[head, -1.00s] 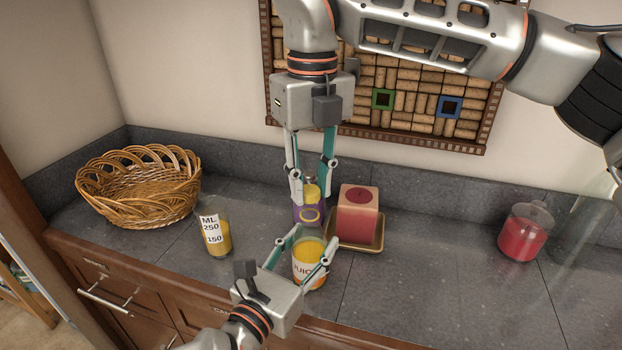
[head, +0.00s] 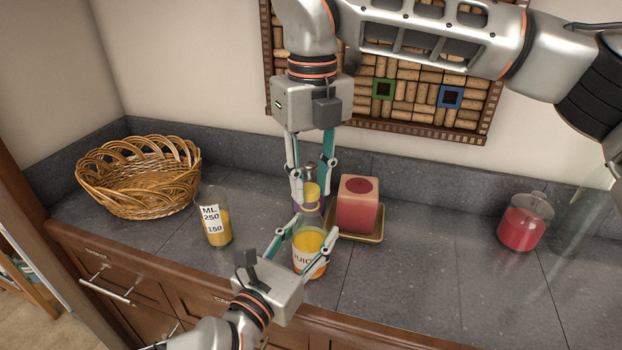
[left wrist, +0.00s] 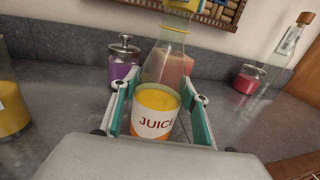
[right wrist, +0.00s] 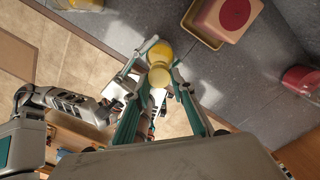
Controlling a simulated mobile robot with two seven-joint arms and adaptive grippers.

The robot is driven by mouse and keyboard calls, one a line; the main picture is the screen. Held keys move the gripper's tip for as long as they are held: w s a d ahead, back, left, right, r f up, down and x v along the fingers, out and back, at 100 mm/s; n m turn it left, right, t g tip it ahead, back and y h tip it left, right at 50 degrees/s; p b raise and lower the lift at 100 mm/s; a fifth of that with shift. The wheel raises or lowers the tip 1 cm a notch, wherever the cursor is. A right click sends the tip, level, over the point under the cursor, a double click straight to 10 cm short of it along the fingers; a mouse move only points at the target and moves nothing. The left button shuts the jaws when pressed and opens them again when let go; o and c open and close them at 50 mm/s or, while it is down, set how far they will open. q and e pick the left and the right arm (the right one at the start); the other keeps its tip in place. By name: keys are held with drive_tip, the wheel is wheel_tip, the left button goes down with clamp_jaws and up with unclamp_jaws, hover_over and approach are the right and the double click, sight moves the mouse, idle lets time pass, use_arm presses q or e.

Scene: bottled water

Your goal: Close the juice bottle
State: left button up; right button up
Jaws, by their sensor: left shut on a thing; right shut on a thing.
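The juice bottle (head: 309,262) is clear glass with orange juice and a "JUICE" label. It stands upright on the counter, and in the left wrist view (left wrist: 154,120) its narrow neck points up. My left gripper (head: 310,238) is shut around its body. My right gripper (head: 311,197) points down from above, shut on a yellow cap (head: 312,189). The cap (left wrist: 183,4) shows at the top edge of the left wrist view, just above the bottle mouth. In the right wrist view the cap (right wrist: 159,78) sits between the fingertips. I cannot tell whether cap and mouth touch.
A jar with purple contents (left wrist: 122,68) stands close behind the bottle, next to a pink candle (head: 358,205) on a tray (head: 362,239). A measuring glass (head: 213,225) stands left. A wicker basket (head: 138,185) is back left, a red jar (head: 523,228) far right. Counter between candle and red jar is clear.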

drive_tip(key=shift+f, duration=0.6)
